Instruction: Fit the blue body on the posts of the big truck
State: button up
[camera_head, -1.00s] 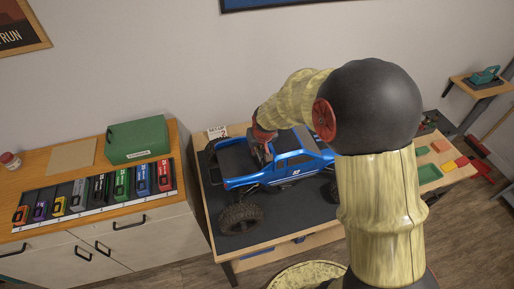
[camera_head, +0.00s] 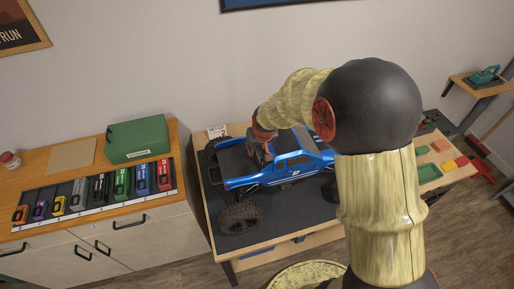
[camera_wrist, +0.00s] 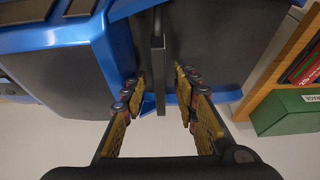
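The blue body (camera_head: 292,163) sits over the big truck's chassis on the mat-topped table in the head view. It looks roughly level. A large black wheel (camera_head: 240,217) of the big truck shows at the front left. My gripper (camera_head: 263,151) is at the dark rear part of the body, pointing down. In the wrist view, the fingers of my gripper (camera_wrist: 160,92) stand either side of a thin black upright piece (camera_wrist: 158,70), with gaps showing on both sides. The blue body (camera_wrist: 118,48) fills the upper left there. The posts are hidden, so their fit cannot be told.
A wooden cabinet (camera_head: 150,212) at left carries a green box (camera_head: 138,139) and a dark rack of several coloured small items. A white card (camera_head: 217,131) stands at the table's back edge. Coloured trays lie at right. My arm hides the truck's right end.

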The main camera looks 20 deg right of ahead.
jog(key=v, duration=1.2)
dwell(0.4)
jog(key=s+r+b, duration=0.3)
jog(key=s, duration=0.9)
jog(key=s+r+t+b, duration=0.1)
jog(key=s+r+b, duration=0.2)
jog(key=s, duration=1)
jog(key=shift+s+b, duration=0.2)
jog(key=shift+b, duration=0.25)
